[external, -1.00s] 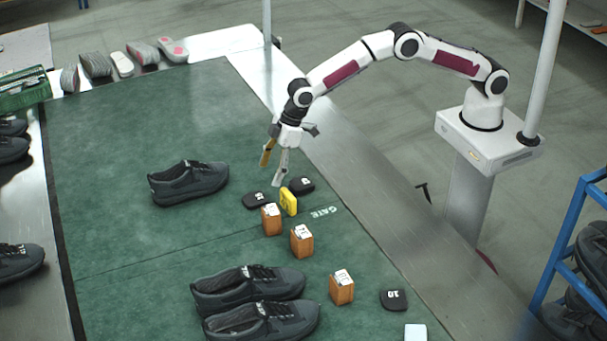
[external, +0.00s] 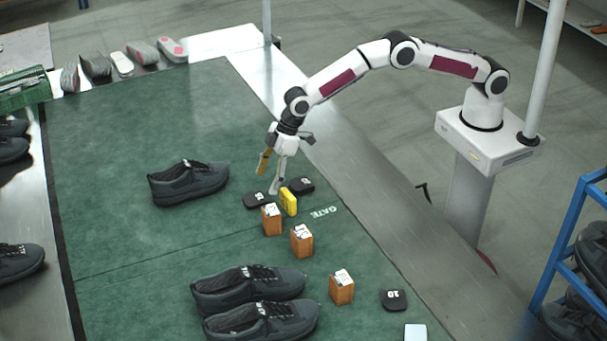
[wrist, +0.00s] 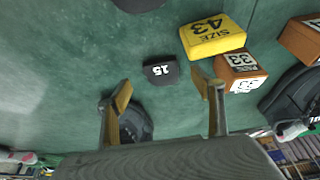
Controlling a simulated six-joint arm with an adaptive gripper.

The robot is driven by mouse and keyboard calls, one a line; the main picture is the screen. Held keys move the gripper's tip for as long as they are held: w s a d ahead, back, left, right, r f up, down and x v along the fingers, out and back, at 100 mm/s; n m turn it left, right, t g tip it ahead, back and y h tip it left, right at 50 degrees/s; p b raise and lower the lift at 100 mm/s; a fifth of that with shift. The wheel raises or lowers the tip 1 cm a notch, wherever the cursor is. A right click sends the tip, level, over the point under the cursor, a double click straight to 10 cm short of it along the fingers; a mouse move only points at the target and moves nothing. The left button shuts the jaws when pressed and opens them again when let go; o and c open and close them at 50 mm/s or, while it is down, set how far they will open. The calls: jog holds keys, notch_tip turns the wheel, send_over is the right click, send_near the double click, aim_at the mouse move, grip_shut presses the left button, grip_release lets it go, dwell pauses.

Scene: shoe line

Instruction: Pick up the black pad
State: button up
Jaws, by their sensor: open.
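A black pad marked 15 (wrist: 161,70) lies flat on the green mat; in the external view this looks like the left pad (external: 257,200) of a pair. The other pad (external: 301,186) lies behind and right of it. A third black pad, marked 10 (external: 394,300), lies apart at the lower right. My gripper (external: 268,175) is open and empty, pointing down just above the left pad. In the wrist view my gripper (wrist: 163,88) has its fingers spread, with the 15 pad between and beyond the tips.
A yellow size block (external: 288,202) stands close beside the pads, followed by several brown wooden blocks (external: 302,241). A dark shoe (external: 188,183) sits to the left, and two more shoes (external: 262,322) at the front. The mat (external: 140,120) behind the single shoe is clear.

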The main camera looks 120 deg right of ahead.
aim_at(261, 196)
jog(key=shift+f, duration=0.15)
jog(key=shift+x, duration=2.45)
jog(key=shift+w, duration=0.1)
jog(key=c, duration=1.2)
